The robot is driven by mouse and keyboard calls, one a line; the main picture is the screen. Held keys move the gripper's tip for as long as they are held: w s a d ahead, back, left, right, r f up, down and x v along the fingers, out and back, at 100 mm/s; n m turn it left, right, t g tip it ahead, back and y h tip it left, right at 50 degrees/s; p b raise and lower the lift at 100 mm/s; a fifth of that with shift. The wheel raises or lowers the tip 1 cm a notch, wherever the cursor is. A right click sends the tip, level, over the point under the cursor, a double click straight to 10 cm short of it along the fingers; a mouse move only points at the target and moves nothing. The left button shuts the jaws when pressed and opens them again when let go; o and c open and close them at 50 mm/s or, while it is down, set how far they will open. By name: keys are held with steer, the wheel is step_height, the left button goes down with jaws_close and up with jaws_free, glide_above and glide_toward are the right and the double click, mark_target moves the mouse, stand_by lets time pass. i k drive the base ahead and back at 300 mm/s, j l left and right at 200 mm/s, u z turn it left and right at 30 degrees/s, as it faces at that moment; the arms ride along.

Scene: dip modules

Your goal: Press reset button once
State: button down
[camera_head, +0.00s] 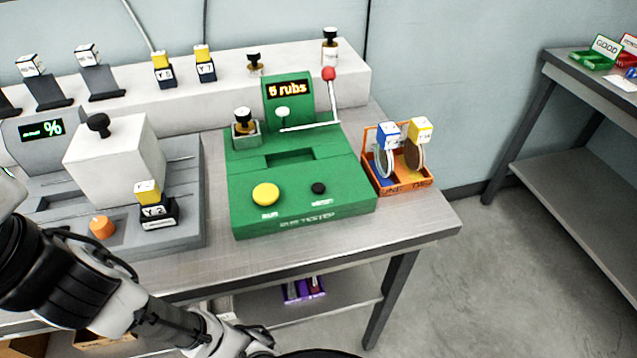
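A green rub tester (300,213) stands on the metal bench, and its lit display (288,89) reads "5 rubs". On its front panel are a large yellow button (265,194) with a label that seems to read "RUN" and a small black button (319,188) with a blurred label, possibly "RESET". Nothing covers either button. My arm crosses the lower left of the view, below and left of the tester, and runs out at the bottom edge. The fingers of my gripper do not show.
A red-knobbed lever (329,74) rises at the tester's back right. An orange rack (405,185) with tagged discs stands right of it. A grey machine (185,236) with a white block (112,156) and orange button (102,227) stands left. The bench front (330,250) is bare.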

mark_target(317, 188)
steer(key=l+u, duration=0.35)
steer(key=k+l+u, duration=0.15)
steer(key=u, duration=0.2)
steer(key=k+l+u, duration=0.1)
steer(key=l+u, duration=0.25)
